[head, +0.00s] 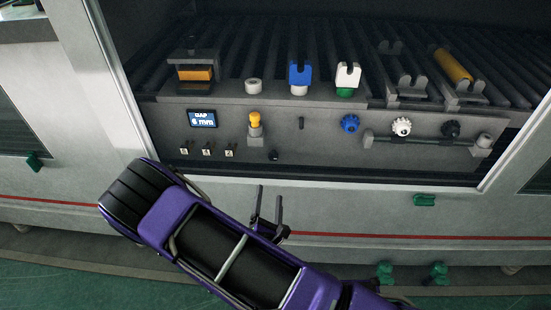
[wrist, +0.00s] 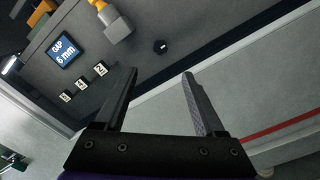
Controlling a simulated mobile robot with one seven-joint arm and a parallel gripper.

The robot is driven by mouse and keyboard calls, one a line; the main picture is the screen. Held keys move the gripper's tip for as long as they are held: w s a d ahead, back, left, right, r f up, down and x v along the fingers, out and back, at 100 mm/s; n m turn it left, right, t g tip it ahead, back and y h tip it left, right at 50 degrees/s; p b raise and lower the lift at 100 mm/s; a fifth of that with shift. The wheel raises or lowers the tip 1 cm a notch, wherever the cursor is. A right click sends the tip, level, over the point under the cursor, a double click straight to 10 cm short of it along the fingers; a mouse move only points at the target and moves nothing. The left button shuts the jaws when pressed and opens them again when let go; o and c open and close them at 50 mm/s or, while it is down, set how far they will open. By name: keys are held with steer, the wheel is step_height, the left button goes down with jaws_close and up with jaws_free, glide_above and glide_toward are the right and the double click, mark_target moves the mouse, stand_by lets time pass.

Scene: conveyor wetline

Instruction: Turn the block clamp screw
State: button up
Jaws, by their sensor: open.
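A small dark screw head (head: 273,155) sits low on the grey front panel, right of the numbered tags; I take it for the block clamp screw. It also shows in the wrist view (wrist: 160,46), beyond and roughly between my fingertips. A grey block with a yellow knob (head: 255,119) is mounted above and to its left. A blue display (head: 202,119) reads "GAP 6 mm". My gripper (head: 269,192) is open and empty, below the screw in the head view and apart from it. Both fingers show in the wrist view (wrist: 160,73), with nothing between them.
Numbered tags (head: 208,151) lie left of the screw. Blue (head: 350,124), white (head: 401,126) and black (head: 451,129) knobs sit to the right, near a horizontal rod (head: 420,142). Rollers and holders stand above. A pale cabinet front (head: 350,208) lies below the panel.

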mark_target(273, 158)
steer(key=w, duration=1)
steer(key=w+b, duration=0.1)
steer(key=w, duration=0.4)
steer(key=shift+w+d, duration=0.15)
steer(key=shift+d, duration=0.15)
steer(key=shift+c, duration=0.4)
jaws_close()
